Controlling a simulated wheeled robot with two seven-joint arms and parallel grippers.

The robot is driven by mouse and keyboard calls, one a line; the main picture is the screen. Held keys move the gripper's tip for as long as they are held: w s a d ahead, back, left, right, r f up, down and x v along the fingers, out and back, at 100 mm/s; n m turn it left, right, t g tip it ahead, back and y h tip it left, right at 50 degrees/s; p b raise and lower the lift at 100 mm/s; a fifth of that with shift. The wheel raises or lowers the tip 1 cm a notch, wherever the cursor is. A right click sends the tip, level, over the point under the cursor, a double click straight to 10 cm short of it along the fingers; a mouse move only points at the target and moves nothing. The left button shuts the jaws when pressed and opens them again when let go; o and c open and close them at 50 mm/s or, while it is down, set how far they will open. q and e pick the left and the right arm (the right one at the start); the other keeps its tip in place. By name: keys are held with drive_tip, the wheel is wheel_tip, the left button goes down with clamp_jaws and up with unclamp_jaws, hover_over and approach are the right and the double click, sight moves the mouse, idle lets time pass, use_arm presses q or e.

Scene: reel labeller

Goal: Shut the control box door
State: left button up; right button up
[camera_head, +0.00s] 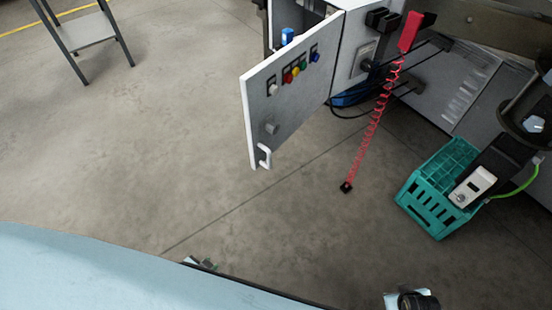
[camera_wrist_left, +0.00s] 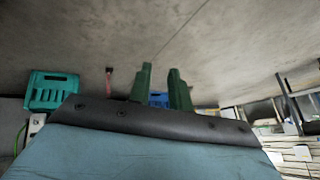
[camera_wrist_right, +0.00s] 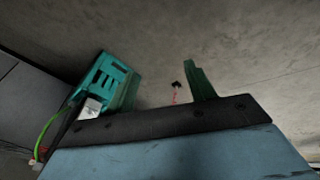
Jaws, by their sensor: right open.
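The control box door (camera_head: 290,85) stands wide open, swung out toward me, with a white handle (camera_head: 264,156) near its lower free edge. Coloured buttons sit along its top. The control box (camera_head: 352,40) is behind it at the top. My left gripper (camera_head: 200,264) shows only as a small part low in the head view, well apart from the door. In the left wrist view its two green fingers (camera_wrist_left: 160,86) are apart, with a modest gap and nothing held. My right gripper (camera_wrist_right: 162,88) has its fingers wide apart and empty. The door is not clearly visible in the wrist views.
A teal crate (camera_head: 440,190) stands on the floor at right, with a light-coloured device (camera_head: 472,187) beside it. A red coiled cord (camera_head: 372,135) hangs from a red piece (camera_head: 410,32). A grey stand (camera_head: 85,32) is at upper left. Floor before the door is clear.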

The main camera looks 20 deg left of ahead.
use_arm(q)
drive_tip(key=w+d+r+n+t+h+b, duration=0.1)
drive_tip(key=w+d+r+t+h+b, duration=0.15)
drive_tip(key=w+d+r+t, duration=0.6)
drive_tip(key=n+t+h+b, duration=0.1)
drive_tip(key=t+b, duration=0.1)
drive_tip(key=b, duration=0.2)
approach(268, 160)
drive_tip(key=w, duration=0.3)
drive_tip(key=w+d, duration=0.1)
drive_tip(key=w, duration=0.3)
drive_tip(key=w+d+p, duration=0.1)
drive_tip(key=w, duration=0.2)
drive_tip(key=shift+w+f, duration=0.15)
drive_tip(key=shift+w, duration=0.15)
drive_tip(key=shift+w+d, duration=0.15)
drive_tip(key=shift+w, duration=0.6)
use_arm(e)
drive_tip(key=s+a+r+m, duration=0.1)
drive_tip(key=s+a+r, duration=0.1)
drive_tip(key=r, duration=0.4)
drive_tip(key=s+a+r+m+y, duration=0.1)
drive_tip(key=s+a+r, duration=0.2)
drive_tip(key=r, duration=0.4)
drive_tip(key=shift+s+a+m+g, duration=0.2)
drive_tip(key=shift+s+m+g, duration=0.1)
drive_tip(key=shift+s+g, duration=0.1)
use_arm(q)
clamp_jaws()
